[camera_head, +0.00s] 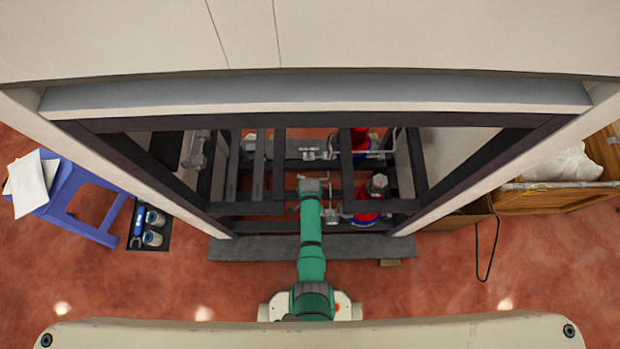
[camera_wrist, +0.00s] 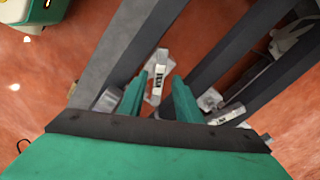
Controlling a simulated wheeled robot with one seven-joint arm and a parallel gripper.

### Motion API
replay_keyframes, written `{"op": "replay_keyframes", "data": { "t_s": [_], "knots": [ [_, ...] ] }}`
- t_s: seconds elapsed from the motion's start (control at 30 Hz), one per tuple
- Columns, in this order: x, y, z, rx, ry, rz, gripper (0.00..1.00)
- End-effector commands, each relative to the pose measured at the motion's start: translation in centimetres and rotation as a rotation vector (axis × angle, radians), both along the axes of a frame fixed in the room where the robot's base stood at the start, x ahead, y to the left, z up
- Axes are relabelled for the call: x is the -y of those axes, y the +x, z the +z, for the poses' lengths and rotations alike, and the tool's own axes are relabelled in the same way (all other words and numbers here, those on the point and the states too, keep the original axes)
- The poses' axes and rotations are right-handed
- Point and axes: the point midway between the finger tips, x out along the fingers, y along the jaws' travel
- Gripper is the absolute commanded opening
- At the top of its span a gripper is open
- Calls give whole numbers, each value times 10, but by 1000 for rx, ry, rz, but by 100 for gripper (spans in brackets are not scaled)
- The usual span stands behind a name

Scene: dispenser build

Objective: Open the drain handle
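A pale handle with dark lettering (camera_wrist: 157,86) shows in the wrist view, and it looks like the drain handle. My gripper (camera_wrist: 160,92) is open, with its two green fingers on either side of the handle in the picture. I cannot tell whether the fingers touch it or how deep it lies between them. In the head view my green arm reaches into the dark frame, and its wrist end (camera_head: 310,188) is beside metal pipe fittings (camera_head: 332,214). The fingertips are hidden there.
Dark frame bars (camera_head: 347,165) flank my arm. Red-bodied units (camera_head: 366,217) stand inside the frame on the right. A dark lower ledge (camera_head: 260,248) runs along the front. A blue stool (camera_head: 62,210) stands left and a wooden crate (camera_head: 540,200) right.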

Motion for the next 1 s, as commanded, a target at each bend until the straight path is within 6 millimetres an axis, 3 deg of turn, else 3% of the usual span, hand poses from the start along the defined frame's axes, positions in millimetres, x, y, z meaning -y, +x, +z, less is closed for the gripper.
{"op": "replay_keyframes", "data": {
  "t_s": [0.03, 0.13, 0.57, 1.0],
  "knots": [
    [0, 0, 0, 0, 0, 1, 24],
    [-2, 0, 0, -1, 0, 5, 0],
    [-5, -2, -1, -5, 2, 55, 0],
    [-5, -4, -2, -8, 7, 381, 0]
  ]
}}
